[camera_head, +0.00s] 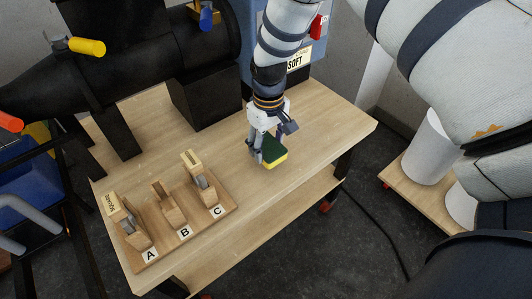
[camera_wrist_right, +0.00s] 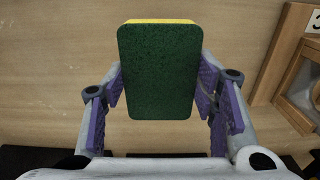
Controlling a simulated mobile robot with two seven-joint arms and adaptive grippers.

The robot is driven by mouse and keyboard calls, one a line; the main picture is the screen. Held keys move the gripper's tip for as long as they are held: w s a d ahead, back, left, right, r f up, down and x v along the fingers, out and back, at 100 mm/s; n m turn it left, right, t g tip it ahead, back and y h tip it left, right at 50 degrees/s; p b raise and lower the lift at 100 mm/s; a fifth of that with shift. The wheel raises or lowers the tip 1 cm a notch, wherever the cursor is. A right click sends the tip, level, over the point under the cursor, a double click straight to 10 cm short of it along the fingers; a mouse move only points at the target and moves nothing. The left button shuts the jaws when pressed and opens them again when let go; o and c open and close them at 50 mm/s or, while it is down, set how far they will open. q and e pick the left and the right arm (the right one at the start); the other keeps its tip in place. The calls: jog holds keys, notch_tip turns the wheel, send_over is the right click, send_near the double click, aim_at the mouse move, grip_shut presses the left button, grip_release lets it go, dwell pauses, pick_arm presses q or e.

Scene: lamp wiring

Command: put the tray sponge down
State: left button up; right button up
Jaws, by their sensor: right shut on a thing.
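The sponge (camera_head: 272,152), dark green on one face and yellow beneath, is held in my right gripper (camera_head: 264,146) over the wooden table (camera_head: 314,133). In the right wrist view the sponge (camera_wrist_right: 160,72) fills the space between the purple-padded fingers of the right gripper (camera_wrist_right: 161,95), with its green face toward the camera and a thin yellow edge at the top. The fingers are shut on its two sides. I cannot tell whether its underside touches the table. No tray shows around it. My left gripper is not in view.
A wooden board (camera_head: 224,206) with switch-like blocks labelled A, B and C stands to the left of the sponge. A black box (camera_head: 205,95) stands behind. The tabletop right of the sponge is clear up to its edge.

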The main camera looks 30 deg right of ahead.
aim_at(268, 153)
jog(key=shift+f, duration=1.8)
jog(key=o, duration=1.2)
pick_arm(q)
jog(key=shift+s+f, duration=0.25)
pick_arm(e)
jog(key=shift+o, duration=0.2)
notch_tip(268, 153, up, 12)
jog(key=shift+r+p, duration=0.2)
jog(key=shift+p, duration=0.4)
jog(key=s+a+f+g, duration=0.1)
jog(key=s+a+f, duration=0.1)
jog(key=s+f, duration=1.1)
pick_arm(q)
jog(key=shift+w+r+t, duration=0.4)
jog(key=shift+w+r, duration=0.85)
pick_arm(e)
jog(key=s+a+f, duration=0.1)
jog(key=s, duration=1.1)
jog(key=s+a+f+m+g, duration=0.1)
jog(key=s+a+f, duration=0.1)
jog(key=s, duration=1.1)
